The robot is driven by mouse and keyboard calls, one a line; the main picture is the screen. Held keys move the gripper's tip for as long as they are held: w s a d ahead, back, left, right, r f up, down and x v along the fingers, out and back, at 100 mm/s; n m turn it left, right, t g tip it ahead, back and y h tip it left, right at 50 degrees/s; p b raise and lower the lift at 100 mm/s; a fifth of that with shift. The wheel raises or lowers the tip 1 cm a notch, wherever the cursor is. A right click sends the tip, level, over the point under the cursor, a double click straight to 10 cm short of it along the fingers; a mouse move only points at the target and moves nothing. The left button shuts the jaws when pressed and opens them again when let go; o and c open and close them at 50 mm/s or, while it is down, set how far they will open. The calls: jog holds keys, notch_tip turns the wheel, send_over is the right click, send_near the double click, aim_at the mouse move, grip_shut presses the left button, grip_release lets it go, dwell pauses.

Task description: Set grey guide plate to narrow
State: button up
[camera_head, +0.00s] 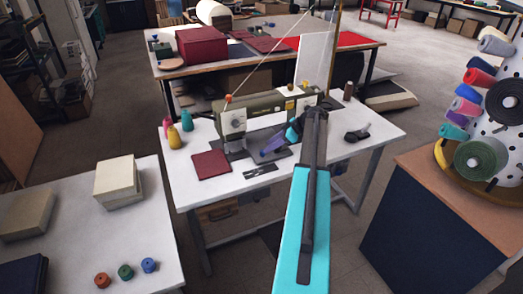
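A small dark grey plate (260,170) with pale marks lies on the white table, in front of the sewing machine (233,122). It may be the guide plate, but its setting is too small to read. Another grey flat surface (238,155) shows by the machine's foot. My arm reaches from the bottom of the view to the machine's right side. My gripper (268,149) seems to be the purple-grey part beyond the teal wrist, pointing left and down over the machine bed, right of the needle area. Its fingers are too small to tell open from shut.
A dark red cloth square (211,164) lies left of the plate, with several colored thread cones (174,134) behind it. A black object (357,134) sits at the table's right. A left table holds boxes (118,181) and spools; a thread stand (487,130) stands at right.

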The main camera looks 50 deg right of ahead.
jog(key=shift+p+x, duration=0.75)
jog(key=shift+x, duration=2.25)
